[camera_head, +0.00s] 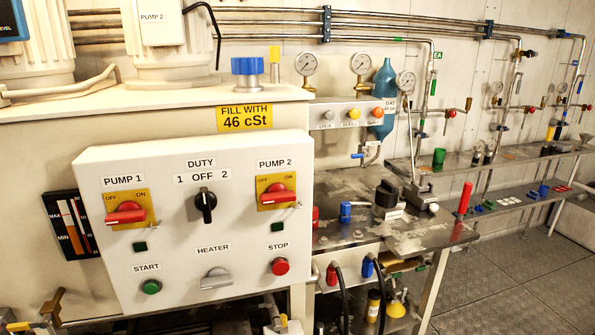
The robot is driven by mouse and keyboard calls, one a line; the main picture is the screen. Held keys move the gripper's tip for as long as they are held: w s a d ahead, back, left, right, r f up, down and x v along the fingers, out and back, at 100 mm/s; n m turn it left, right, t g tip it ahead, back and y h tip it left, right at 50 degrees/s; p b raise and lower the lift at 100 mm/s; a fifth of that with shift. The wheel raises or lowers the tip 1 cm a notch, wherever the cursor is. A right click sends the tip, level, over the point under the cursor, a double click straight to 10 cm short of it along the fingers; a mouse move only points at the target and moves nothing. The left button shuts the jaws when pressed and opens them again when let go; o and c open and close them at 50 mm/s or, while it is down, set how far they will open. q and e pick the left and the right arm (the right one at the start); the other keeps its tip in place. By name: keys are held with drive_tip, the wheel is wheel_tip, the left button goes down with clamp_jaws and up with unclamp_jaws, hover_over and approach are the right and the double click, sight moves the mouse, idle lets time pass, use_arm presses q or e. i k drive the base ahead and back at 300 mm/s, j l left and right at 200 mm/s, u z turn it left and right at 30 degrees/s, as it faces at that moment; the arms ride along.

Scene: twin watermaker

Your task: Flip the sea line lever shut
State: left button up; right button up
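A small green label (437,55), its text partly legible as "EA", is on the back wall right of the centre. Beside it a vertical pipe (428,75) comes down from the overhead pipe run. A green piece (433,88) is on this pipe. Lower down, a small red-ended valve handle (449,113) sticks out to the right. It is too small to tell for certain that this is the sea line lever, or whether it stands open or shut. Neither of my grippers is in view.
A white control panel (205,235) with red switches fills the left foreground, in front of a cream tank (60,125). A metal bench (345,235) with valves, hoses and a blue bottle (384,95) above it stands mid-view. Grey floor (510,290) is clear at right.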

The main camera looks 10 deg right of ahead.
sight(433, 84)
drive_tip(key=i+l+z, duration=0.2)
drive_tip(key=l+z, duration=0.3)
drive_tip(key=i+l+z, duration=0.3)
drive_tip(key=z, duration=0.2)
drive_tip(key=i+l+z, duration=0.35)
drive_tip(key=z, duration=0.15)
drive_tip(key=i+l+z, duration=0.25)
drive_tip(key=z, duration=0.2)
drive_tip(key=i+z, duration=0.45)
drive_tip(key=i+l+z, duration=0.1)
drive_tip(key=i, duration=1.15)
drive_tip(key=i+u, duration=0.4)
drive_tip(key=i+l+u, duration=0.15)
drive_tip(key=i+u, duration=0.25)
drive_tip(key=i, duration=0.15)
drive_tip(key=i+j+u, duration=0.1)
drive_tip(key=u, duration=0.25)
drive_tip(key=i+u, duration=0.35)
drive_tip(key=i+l+u, duration=0.1)
drive_tip(key=i+u, duration=0.25)
drive_tip(key=i+j+u, duration=0.25)
drive_tip(key=i, duration=0.4)
drive_tip(key=j, duration=0.1)
